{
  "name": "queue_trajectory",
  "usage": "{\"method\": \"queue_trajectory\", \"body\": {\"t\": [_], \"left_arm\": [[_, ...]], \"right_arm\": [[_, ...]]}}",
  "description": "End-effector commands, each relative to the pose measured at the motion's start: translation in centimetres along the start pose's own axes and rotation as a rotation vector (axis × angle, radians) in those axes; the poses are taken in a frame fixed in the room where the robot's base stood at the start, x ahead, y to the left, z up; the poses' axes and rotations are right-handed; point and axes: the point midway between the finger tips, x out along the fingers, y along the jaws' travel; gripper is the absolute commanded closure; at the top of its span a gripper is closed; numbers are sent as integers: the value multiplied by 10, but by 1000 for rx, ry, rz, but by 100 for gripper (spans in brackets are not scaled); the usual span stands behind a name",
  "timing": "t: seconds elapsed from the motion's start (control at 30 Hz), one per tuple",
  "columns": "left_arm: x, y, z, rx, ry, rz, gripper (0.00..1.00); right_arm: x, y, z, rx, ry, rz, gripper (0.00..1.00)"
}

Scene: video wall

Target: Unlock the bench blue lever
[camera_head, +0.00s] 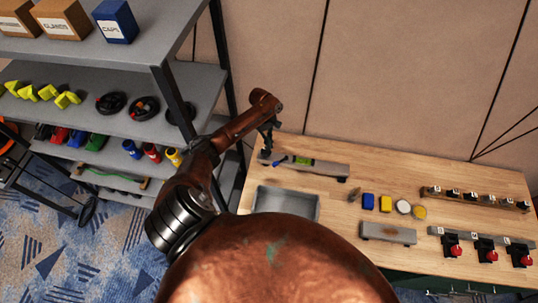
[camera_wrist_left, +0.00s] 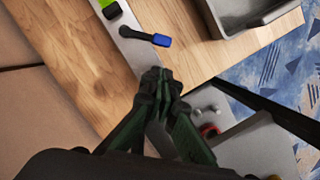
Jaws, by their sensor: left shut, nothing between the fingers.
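In the left wrist view the blue lever (camera_wrist_left: 161,40) lies across the bar (camera_wrist_left: 128,42), beyond my fingertips. My left gripper (camera_head: 267,151) is above the bar's left end, just left of the lever. Its fingers (camera_wrist_left: 158,76) are shut and empty, apart from the lever in the wrist view. My right gripper is not in view.
A grey tray (camera_head: 284,203) sits on the bench (camera_head: 460,187) in front of the bar. Blue and yellow blocks, round discs, a second grey bar (camera_head: 388,233) and red-knobbed switches (camera_head: 486,246) are to the right. A loaded shelf (camera_head: 150,100) stands left, close to my left arm.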

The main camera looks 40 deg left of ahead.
Motion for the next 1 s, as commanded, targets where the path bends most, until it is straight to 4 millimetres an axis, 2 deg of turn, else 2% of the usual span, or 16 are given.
{"method": "queue_trajectory", "body": {"t": [0.37, 0.57, 1.0], "left_arm": [[5, 1, 0, -1, -2, 2, 100], [26, 1, 0, -2, -3, 2, 100], [83, 2, -1, 0, -2, 3, 100]], "right_arm": [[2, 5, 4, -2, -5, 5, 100], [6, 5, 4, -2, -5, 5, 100], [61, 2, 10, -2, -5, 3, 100]]}}
